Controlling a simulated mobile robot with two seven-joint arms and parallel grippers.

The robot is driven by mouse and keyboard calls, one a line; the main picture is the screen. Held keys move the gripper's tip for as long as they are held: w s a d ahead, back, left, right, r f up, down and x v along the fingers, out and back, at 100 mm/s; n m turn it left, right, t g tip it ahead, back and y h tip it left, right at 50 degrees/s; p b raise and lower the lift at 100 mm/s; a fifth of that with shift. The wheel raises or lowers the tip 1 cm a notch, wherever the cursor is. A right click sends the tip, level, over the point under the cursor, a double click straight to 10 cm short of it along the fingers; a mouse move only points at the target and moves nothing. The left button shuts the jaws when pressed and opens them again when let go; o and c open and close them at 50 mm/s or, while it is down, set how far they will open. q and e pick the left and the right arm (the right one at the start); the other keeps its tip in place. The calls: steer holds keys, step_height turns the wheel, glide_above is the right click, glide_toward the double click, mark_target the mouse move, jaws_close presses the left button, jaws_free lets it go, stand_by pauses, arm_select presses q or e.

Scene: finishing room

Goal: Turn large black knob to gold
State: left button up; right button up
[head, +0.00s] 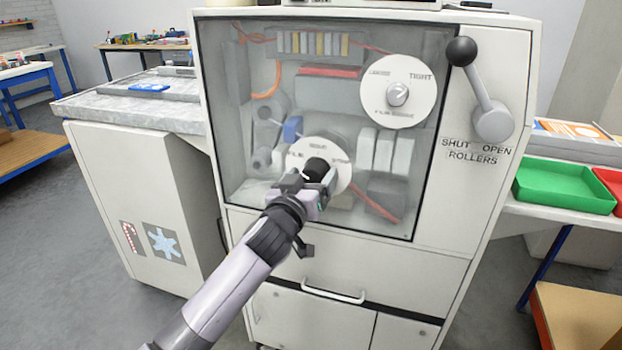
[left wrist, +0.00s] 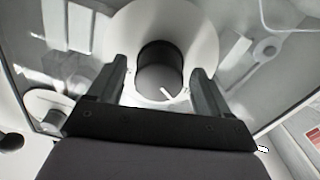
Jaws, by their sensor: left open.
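The large black knob (head: 317,168) sits at the centre of a white round dial (head: 338,180) low on the machine's clear front panel. My left gripper (head: 312,180) is at the knob and hides part of the dial and its lettering. In the left wrist view the black knob (left wrist: 160,70) stands between the two open fingers of my left gripper (left wrist: 160,88), with a gap on each side. A white pointer mark (left wrist: 168,93) shows on the knob's edge. I cannot read the word "gold" in either view. My right gripper is not in view.
A second white dial (head: 398,92), marked "TIGHT", is higher on the panel. A black-balled lever (head: 480,85) marked "SHUT OPEN ROLLERS" is at the right. A drawer handle (head: 334,294) is below. A green tray (head: 565,186) stands on the right bench, a grey counter (head: 125,112) at left.

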arm_select(q)
steer(key=shift+c, duration=0.3)
steer(key=c, duration=1)
steer(key=shift+r+m, duration=0.1)
steer(key=shift+m, duration=0.2)
steer(key=shift+m+p, duration=0.55)
steer(key=shift+m, duration=0.45)
steer(key=m+p, duration=0.1)
steer(key=m, duration=0.2)
steer(key=shift+d+m, duration=0.1)
steer(key=shift+m, duration=0.2)
steer(key=m+p, duration=0.1)
steer(key=m, duration=0.4)
steer(key=shift+m, duration=0.3)
